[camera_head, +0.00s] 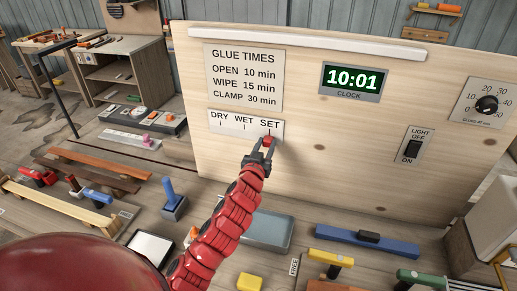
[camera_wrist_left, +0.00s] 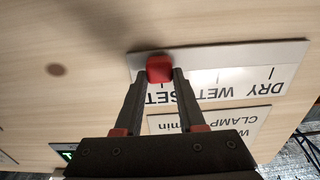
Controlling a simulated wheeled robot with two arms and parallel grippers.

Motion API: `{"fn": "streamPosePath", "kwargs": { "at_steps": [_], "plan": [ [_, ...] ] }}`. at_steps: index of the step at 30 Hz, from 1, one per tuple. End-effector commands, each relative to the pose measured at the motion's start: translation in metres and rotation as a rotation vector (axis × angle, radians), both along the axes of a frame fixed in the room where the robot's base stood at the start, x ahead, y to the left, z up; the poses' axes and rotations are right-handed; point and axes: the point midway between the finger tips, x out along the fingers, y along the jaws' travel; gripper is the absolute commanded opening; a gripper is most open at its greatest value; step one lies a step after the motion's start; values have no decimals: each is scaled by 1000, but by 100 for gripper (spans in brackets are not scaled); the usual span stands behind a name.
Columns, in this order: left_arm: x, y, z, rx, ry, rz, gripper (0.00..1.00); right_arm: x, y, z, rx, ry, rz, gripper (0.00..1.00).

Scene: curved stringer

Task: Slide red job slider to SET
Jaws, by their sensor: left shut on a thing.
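The red job slider (camera_head: 267,141) sits on the white label strip (camera_head: 230,124) marked DRY, WET and SET on the upright wooden board. It is at the right end, below the word SET. My left gripper (camera_head: 263,147) is shut on the slider. In the left wrist view the red slider (camera_wrist_left: 160,68) is between the fingertips of my left gripper (camera_wrist_left: 159,76), beside the word SET, which appears upside down. The slot of the slider is mostly hidden. My right gripper is not in view.
The board (camera_head: 330,165) also carries a glue times sign (camera_head: 243,77), a clock (camera_head: 352,82), a light switch (camera_head: 413,145) and a dial (camera_head: 487,104). Clamps and wooden strips lie on the bench below. The board around the slider is clear.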

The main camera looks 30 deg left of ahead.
Motion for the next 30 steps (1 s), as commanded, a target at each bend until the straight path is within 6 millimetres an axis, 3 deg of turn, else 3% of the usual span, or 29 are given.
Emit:
{"fn": "streamPosePath", "kwargs": {
  "at_steps": [5, 6, 10, 22, 30],
  "plan": [
    [0, -2, -1, -7, 2, -5, 0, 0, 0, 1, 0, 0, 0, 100],
    [0, -2, -1, -7, 2, -5, 46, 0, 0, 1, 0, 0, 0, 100],
    [0, -2, -1, -6, 2, -4, 69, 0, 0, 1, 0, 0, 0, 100],
    [-4, -1, -1, -4, 0, -3, 70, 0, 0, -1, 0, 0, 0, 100],
    [-40, -9, -4, -4, 0, -2, 70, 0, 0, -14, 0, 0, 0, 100]
  ]
}}
